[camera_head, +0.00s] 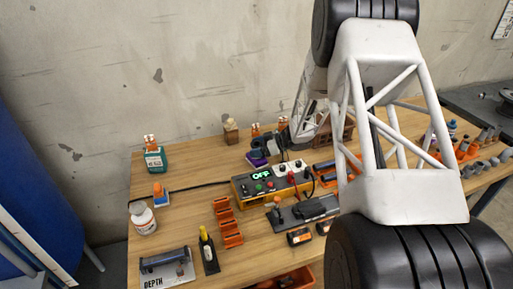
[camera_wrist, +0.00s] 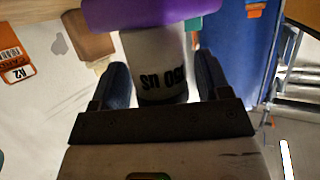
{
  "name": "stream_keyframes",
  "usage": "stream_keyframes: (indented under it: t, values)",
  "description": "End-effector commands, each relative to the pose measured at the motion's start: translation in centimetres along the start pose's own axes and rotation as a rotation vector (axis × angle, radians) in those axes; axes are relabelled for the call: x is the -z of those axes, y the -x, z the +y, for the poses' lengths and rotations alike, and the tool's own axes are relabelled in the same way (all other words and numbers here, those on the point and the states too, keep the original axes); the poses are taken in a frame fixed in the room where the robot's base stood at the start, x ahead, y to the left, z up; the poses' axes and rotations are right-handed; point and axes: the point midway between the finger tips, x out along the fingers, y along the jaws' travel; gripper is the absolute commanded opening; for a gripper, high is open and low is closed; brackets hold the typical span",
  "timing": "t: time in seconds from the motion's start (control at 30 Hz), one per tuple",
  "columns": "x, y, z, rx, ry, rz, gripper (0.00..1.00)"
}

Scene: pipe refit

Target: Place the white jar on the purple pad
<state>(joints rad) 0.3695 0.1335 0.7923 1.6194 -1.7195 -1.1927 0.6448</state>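A pale grey-white jar (camera_wrist: 157,62) with dark printed text stands between the fingers of my gripper (camera_wrist: 163,82) in the wrist view, which is upside down. The purple pad (camera_wrist: 150,12) lies at the jar's base, and the two appear to touch. The fingers are spread on both sides of the jar; a gap shows at the right finger, while the left is close to its side. In the head view my gripper (camera_head: 268,145) is above the purple pad (camera_head: 257,160) at the table's back, and hides the jar there.
A control box (camera_head: 270,183) reading OFF stands in front of the pad. A white bottle (camera_head: 142,218) and a teal box (camera_head: 155,158) are at the left. A small brown block (camera_head: 231,132) stands behind. Bare wood lies left of the pad.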

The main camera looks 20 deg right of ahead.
Motion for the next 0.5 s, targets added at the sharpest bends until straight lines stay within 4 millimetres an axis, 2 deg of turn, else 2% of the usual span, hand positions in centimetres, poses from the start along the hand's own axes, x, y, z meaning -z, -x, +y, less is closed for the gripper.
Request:
stream_keyframes:
  t: [0.5]
  values:
    - [0.28,0.46,0.01,0.0,0.0,0.0,0.73]
